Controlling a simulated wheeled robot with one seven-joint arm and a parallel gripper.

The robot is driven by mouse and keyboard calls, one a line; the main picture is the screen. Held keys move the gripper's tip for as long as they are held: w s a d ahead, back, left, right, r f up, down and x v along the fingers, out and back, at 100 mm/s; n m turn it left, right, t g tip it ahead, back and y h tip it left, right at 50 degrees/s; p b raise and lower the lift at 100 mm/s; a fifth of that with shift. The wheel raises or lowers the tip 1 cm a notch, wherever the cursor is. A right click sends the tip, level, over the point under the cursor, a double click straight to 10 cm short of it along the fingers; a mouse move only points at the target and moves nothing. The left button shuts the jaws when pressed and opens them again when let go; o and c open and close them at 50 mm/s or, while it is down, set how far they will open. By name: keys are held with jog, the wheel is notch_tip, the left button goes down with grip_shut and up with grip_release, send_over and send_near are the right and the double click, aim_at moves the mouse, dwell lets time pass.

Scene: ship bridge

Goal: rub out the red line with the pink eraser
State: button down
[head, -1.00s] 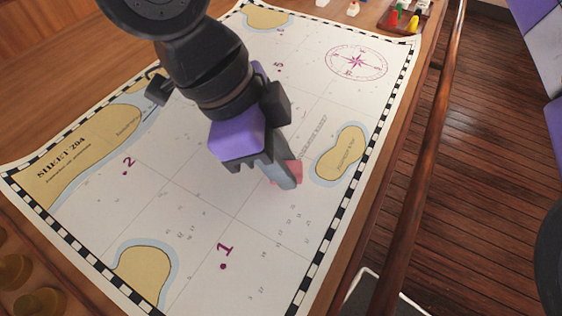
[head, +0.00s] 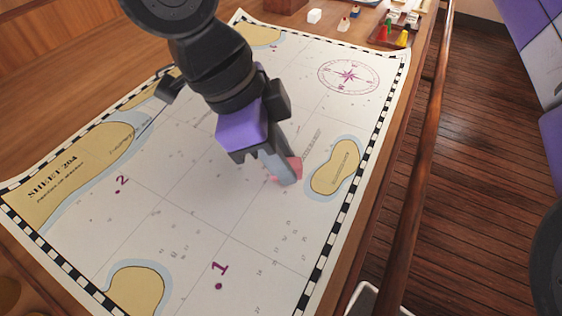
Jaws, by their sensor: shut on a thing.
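My gripper (head: 286,177) is low over the chart (head: 190,240), right of its middle and just left of the small tan island at the right. It is shut on the pink eraser (head: 296,165), whose edges show beside the fingers. The eraser's underside is hidden, and it appears to be at or very near the paper. I cannot make out a red line on the visible paper; the part under and behind my gripper is hidden. Printed dots with the numbers 1 (head: 219,286) and 2 (head: 119,191) show on the chart.
Small game pieces (head: 398,37) in a tray, a white block (head: 314,16) and other small items stand at the table's far end. A wooden rail (head: 425,150) runs along the table's right edge, with plank floor beyond.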

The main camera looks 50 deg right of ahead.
aim_at(302, 134)
jog(key=shift+w+d, duration=0.25)
jog(key=shift+d, duration=0.3)
jog(key=shift+w+d, duration=0.25)
jog(key=shift+d, duration=0.3)
jog(key=shift+w+d, duration=0.25)
jog(key=shift+d, duration=0.3)
jog(key=shift+d, duration=0.1)
jog(key=shift+w+d, duration=0.5)
jog(key=shift+d, duration=0.4)
jog(key=shift+w+d+b, duration=0.15)
jog(key=shift+w+d, duration=0.15)
jog(key=shift+d, duration=0.25)
jog(key=shift+w+d+b, duration=0.15)
jog(key=shift+w+d, duration=0.1)
jog(key=shift+d, duration=0.3)
jog(key=shift+d, duration=0.1)
